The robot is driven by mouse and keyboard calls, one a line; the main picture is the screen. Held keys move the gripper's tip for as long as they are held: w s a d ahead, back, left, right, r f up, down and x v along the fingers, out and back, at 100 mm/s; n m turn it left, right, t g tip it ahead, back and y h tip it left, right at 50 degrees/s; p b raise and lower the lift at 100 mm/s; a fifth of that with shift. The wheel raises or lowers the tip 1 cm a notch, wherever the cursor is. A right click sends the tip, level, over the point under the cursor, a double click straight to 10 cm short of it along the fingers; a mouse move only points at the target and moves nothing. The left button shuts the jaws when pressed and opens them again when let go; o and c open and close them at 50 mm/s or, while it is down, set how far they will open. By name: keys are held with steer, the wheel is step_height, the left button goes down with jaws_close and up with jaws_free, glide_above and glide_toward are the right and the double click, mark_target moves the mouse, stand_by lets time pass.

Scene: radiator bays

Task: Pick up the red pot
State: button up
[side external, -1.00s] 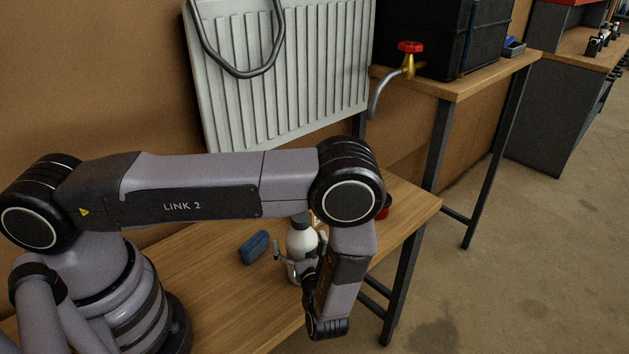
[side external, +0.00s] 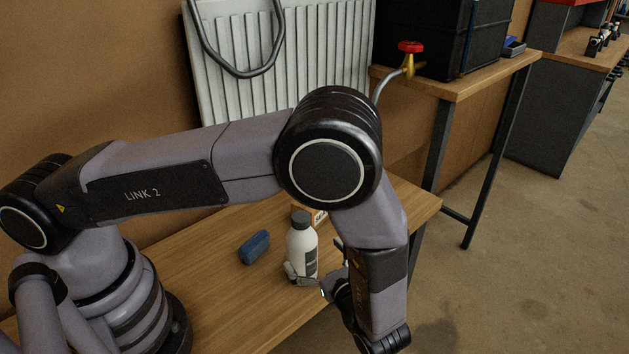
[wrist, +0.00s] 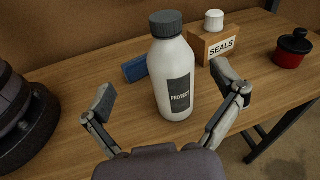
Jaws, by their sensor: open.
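The red pot (wrist: 289,53) has a dark lid and stands on the bench at the far right of the wrist view. In the side external view it is hidden behind my arm. My gripper (wrist: 168,92) is open and empty, well to the left of the pot. Its two fingers are spread on either side of a white bottle (wrist: 173,72) with a grey cap and a "PROTECT" label. The bottle stands upright and seems untouched, and it also shows in the side external view (side external: 301,241).
A wooden box marked "SEALS" (wrist: 218,46) with a white-capped item stands between bottle and pot. A blue block (wrist: 134,68) lies left of the bottle. A radiator (side external: 285,75) stands behind the bench (side external: 215,285). The front left of the bench is clear.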

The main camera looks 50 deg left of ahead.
steer(key=s+a+r+n+g+h, duration=0.1)
steer(key=a+r+n+g+h, duration=0.3)
steer(key=r, duration=0.5)
steer(key=s+a+r+n+g+h, duration=0.2)
steer(key=a+r+n+h, duration=0.3)
steer(key=r, duration=0.4)
steer(key=s+a+r+n+t+h, duration=0.5)
steer(key=s+r+n+t+h, duration=0.1)
steer(key=s+r+n, duration=0.4)
steer(key=s+r+t, duration=0.1)
steer(key=s, duration=0.1)
steer(key=shift+s+a+n+h, duration=0.15)
steer(key=shift+s+n+h, duration=0.15)
steer(key=shift+s+n, duration=0.1)
steer(key=shift+c, duration=1.1)
